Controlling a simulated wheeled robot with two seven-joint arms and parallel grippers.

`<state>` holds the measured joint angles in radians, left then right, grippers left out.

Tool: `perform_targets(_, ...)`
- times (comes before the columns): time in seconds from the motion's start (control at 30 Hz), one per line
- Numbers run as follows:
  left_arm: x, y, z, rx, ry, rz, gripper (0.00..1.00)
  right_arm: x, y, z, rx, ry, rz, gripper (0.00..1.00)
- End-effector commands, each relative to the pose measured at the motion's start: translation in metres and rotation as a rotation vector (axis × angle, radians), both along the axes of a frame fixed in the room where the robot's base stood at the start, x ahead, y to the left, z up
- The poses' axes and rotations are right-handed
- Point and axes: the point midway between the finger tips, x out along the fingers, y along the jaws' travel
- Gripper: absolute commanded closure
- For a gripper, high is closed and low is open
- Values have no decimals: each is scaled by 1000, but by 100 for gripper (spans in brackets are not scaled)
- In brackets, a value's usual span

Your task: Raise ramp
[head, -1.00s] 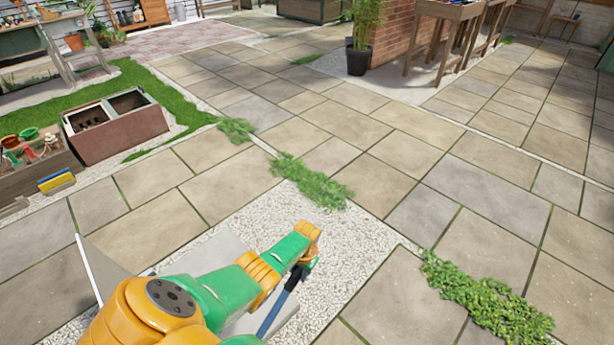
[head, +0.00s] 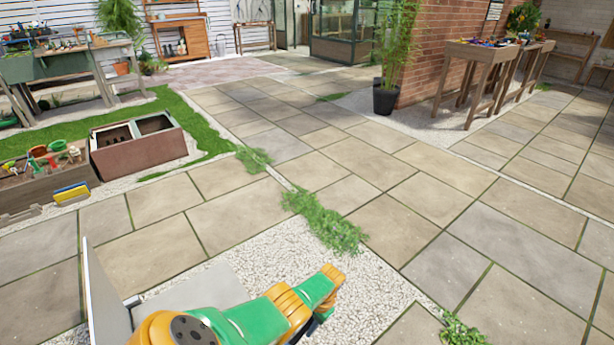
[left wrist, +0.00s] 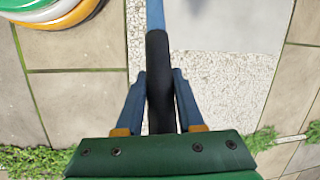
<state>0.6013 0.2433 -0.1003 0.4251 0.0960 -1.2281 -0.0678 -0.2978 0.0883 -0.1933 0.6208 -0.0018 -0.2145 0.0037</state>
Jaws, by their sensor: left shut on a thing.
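A flat light-grey plate (head: 205,288), possibly the ramp, lies over the white gravel at the bottom of the head view, partly hidden by my left arm. A pale thin panel (head: 103,290) stands steeply at its left. A grey plate (left wrist: 228,22) also shows at the top of the left wrist view. My left gripper (left wrist: 159,80) is shut on a black grip (left wrist: 159,60) that continues into a blue rod (left wrist: 155,14). In the head view my left wrist hides the gripper's fingers and the rod. My right gripper is not in view.
Paving slabs (head: 245,215) spread clear ahead and right. Low green plants (head: 325,222) edge the gravel (head: 275,260). A brown planter box (head: 140,153) and a sandbox (head: 40,190) with toys stand at left. A potted bamboo (head: 386,98) stands by a brick wall.

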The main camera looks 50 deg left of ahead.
Motion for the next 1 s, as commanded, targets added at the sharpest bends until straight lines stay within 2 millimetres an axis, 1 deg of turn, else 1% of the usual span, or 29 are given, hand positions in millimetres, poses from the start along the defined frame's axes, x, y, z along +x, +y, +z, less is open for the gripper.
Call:
perform_targets(0.2, 1, -3, -3, -7, -6, -3, 100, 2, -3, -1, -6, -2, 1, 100)
perform_targets(0.23, 1, -3, -3, -7, -6, -3, 60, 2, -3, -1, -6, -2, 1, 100)
perform_targets(0.27, 1, -3, -3, -7, -6, -3, 52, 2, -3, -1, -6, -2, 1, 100)
perform_targets(0.3, 1, -3, -3, -7, -5, -1, 41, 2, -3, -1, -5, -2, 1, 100)
perform_targets(0.33, 1, -3, -3, -7, -5, -1, 33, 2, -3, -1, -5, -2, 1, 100)
perform_targets(0.67, 1, -2, 1, -4, -3, -1, 33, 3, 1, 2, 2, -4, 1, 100)
perform_targets(0.77, 3, -3, 14, -4, -4, -1, 33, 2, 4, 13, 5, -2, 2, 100)
perform_targets(0.9, 9, -8, 45, -4, -6, -2, 33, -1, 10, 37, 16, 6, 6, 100)
perform_targets(1.0, 14, -12, 65, -5, -5, -3, 33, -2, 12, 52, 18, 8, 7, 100)
